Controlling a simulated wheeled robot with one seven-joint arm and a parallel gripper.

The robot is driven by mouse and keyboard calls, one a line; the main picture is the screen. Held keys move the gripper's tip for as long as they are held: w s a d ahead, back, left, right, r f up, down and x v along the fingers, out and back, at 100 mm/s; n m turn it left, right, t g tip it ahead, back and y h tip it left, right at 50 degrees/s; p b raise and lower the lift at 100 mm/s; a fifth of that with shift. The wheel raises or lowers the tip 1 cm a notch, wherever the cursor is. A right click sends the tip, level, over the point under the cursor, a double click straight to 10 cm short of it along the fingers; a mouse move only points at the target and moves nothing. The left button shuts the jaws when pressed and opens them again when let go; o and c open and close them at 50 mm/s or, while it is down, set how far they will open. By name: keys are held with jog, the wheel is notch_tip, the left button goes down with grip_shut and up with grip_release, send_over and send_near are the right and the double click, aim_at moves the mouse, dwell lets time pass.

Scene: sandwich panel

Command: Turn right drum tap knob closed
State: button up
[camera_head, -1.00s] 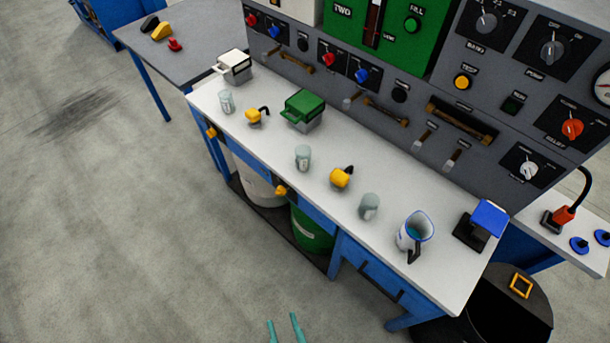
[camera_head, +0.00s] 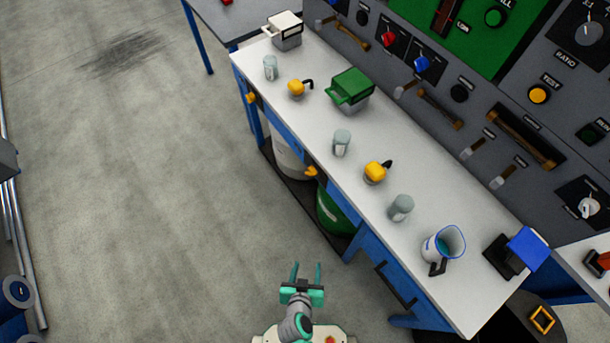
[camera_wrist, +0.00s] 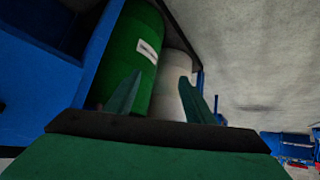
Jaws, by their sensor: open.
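The green drum (camera_head: 334,212) stands on the low dark shelf under the bench, to the right of the white drum (camera_head: 288,158). A yellow knob (camera_head: 311,171) sits at the bench's front edge above the drums; it appears to be the right drum's tap knob. Another yellow knob (camera_head: 251,98) is further left on the same edge. My gripper (camera_head: 306,268) is open and empty, out over the floor in front of the bench, clearly apart from the right knob. In the wrist view the green drum (camera_wrist: 137,50) and white drum (camera_wrist: 171,85) show beyond my spread fingers; neither knob is discernible there.
The white bench top (camera_head: 318,108) holds jars, yellow-headed items, a green-lidded box (camera_head: 350,88) and a jug (camera_head: 443,246). A blue drawer front with a dark handle (camera_head: 396,287) is right of my gripper. The floor (camera_head: 170,200) to the left is clear.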

jog(key=w+f+m+h, duration=0.1)
jog(key=w+f+h, duration=0.1)
jog(key=w+f, duration=0.25)
jog(key=m+t+h, duration=0.2)
jog(key=m+h, duration=0.7)
jog(key=h, duration=0.2)
send_near(311, 172)
jog(key=f+x, duration=0.1)
jog(key=x, duration=0.7)
jog(key=shift+w+f, duration=0.2)
jog(key=shift+w, duration=0.05)
jog(key=shift+a, duration=0.15)
jog(key=c, duration=1.1)
